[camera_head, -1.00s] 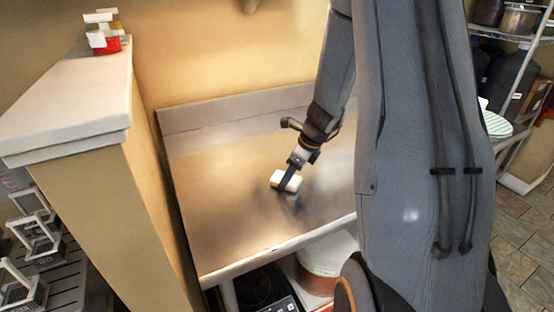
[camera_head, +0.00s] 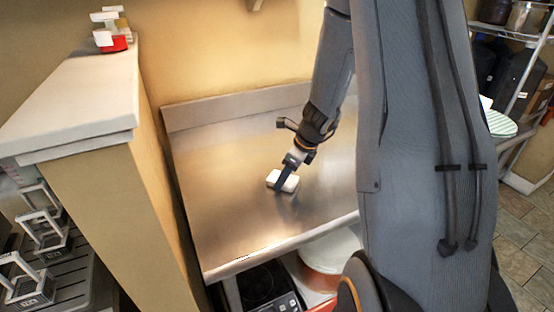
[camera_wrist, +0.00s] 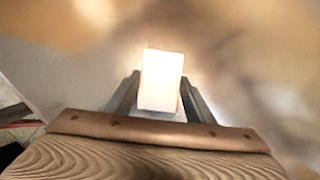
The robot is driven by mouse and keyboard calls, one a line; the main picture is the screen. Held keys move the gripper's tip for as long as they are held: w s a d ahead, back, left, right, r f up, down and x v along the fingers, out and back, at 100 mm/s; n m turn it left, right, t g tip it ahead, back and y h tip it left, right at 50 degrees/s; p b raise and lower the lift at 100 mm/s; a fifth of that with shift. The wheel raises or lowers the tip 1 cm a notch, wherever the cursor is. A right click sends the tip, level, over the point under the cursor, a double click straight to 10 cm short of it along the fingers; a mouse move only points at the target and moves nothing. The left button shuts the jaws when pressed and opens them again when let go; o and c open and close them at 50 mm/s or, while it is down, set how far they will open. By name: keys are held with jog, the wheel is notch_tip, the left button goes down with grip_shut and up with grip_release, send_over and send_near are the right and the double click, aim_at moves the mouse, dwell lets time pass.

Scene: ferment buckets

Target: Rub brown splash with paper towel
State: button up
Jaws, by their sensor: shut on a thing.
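A small white paper towel block (camera_head: 284,181) is at the steel counter's surface, left of its middle; it also shows in the wrist view (camera_wrist: 161,80). My gripper (camera_head: 284,177) reaches down from the upper right and is shut on it, with a finger on each side in the wrist view. The towel seems to touch the counter or be just above it; I cannot tell which. I cannot make out a clear brown splash. Blurred brownish patches show on the surface in the wrist view, and they may be reflections.
The steel counter (camera_head: 225,215) has a raised back edge against the yellow wall and is otherwise clear. A partition with a white top (camera_head: 75,105) stands on the left, bearing a red and white item (camera_head: 112,40). A white bucket (camera_head: 325,262) and a black cooktop (camera_head: 262,285) sit below.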

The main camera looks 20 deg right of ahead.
aim_at(274, 179)
jog(key=shift+a+f, duration=0.2)
jog(key=shift+a, duration=0.7)
jog(key=shift+a+r, duration=0.15)
jog(key=shift+a, duration=0.15)
jog(key=shift+s+a+r+p, duration=0.1)
jog(key=shift+r+p, duration=0.15)
jog(key=shift+p, duration=0.2)
jog(key=shift+r+p, duration=0.35)
jog(key=shift+r, duration=0.4)
jog(key=shift+r+p, duration=0.35)
jog(key=shift+p, duration=0.05)
notch_tip(274, 179, up, 5)
jog(key=p, duration=0.5)
jog(key=shift+p, duration=0.3)
